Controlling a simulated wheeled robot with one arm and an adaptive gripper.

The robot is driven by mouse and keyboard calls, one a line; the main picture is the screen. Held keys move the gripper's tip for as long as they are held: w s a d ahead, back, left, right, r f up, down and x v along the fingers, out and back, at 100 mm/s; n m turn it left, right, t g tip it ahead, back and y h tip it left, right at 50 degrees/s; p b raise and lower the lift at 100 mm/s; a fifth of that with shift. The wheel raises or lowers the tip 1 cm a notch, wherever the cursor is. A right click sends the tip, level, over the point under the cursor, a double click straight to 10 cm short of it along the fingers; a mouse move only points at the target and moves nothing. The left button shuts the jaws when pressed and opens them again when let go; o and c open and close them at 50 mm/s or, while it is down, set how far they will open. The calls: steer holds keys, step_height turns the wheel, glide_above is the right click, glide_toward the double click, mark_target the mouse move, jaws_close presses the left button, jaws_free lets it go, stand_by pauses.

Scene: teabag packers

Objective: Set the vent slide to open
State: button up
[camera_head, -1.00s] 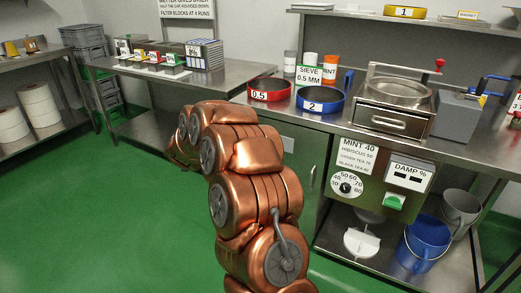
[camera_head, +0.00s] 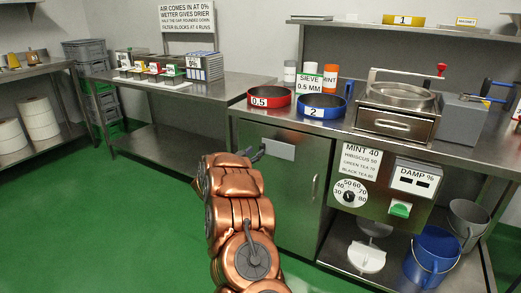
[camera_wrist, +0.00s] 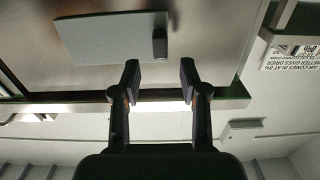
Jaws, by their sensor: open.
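A flat light-grey plate (camera_head: 280,149) sits on the upper front of the steel cabinet left of the dials; it looks like the vent slide. In the wrist view, which is upside down, the plate (camera_wrist: 108,38) has a small dark knob (camera_wrist: 160,43) at its right end. My gripper (camera_head: 260,152) is at the plate's left end in the head view. In the wrist view my gripper (camera_wrist: 160,78) is open and empty, and the knob lines up with the gap between the fingertips. I cannot tell how far the knob is from them. No open or shut marking is legible.
The cabinet's steel counter (camera_head: 240,112) overhangs just above the plate and carries a red sieve (camera_head: 269,97) and a blue sieve (camera_head: 321,105). A door handle (camera_head: 314,188) sticks out lower right. The green floor (camera_head: 120,220) to the left is clear.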

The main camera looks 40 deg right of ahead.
mark_target(260, 147)
steer(key=shift+x, duration=2.6)
jaws_close()
